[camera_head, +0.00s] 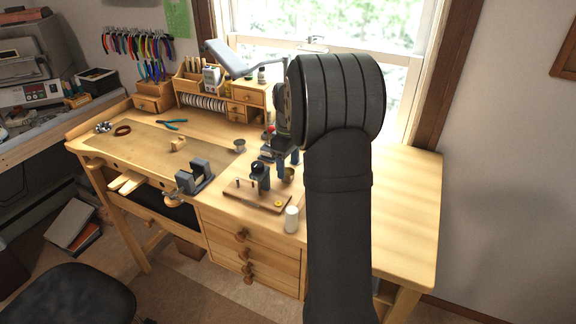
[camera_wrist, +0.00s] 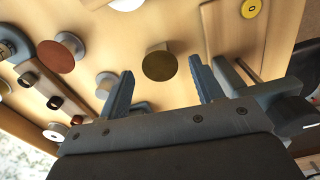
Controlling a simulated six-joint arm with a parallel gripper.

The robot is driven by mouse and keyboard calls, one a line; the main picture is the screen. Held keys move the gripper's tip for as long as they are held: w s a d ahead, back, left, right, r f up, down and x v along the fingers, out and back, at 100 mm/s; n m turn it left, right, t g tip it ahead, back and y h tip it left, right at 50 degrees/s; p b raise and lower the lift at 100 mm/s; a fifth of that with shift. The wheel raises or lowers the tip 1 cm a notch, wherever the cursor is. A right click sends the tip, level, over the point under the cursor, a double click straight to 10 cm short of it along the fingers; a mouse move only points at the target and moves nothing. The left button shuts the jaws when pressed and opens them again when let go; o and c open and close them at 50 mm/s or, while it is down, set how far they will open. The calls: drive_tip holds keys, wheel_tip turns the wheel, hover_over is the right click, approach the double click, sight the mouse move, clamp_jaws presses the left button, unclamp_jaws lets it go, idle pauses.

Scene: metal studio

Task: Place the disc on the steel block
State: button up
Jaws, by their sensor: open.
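A round, flat brass-brown disc (camera_wrist: 160,66) shows in the wrist view, just beyond and between the fingertips of my gripper (camera_wrist: 160,75). My gripper is open with its two blue-grey fingers apart, and neither finger visibly touches the disc. In the head view my gripper (camera_head: 288,164) points down over the bench near the wooden board, and a small brassy round thing (camera_head: 289,175) shows by its fingers. A grey block-like piece (camera_head: 196,176) stands at the bench's front edge, left of my gripper. I cannot tell whether it is the steel block.
A copper-topped round piece (camera_wrist: 62,52) and small pegs lie left in the wrist view. The bench's right end (camera_head: 410,215) is clear.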

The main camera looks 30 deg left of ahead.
sight(288, 171)
wheel_tip(288, 171, up, 12)
drive_tip(key=shift+f, duration=0.25)
drive_tip(key=shift+f, duration=0.1)
wheel_tip(288, 171, down, 12)
drive_tip(key=shift+f, duration=0.1)
drive_tip(key=shift+r, duration=2.1)
drive_tip(key=shift+f, duration=0.1)
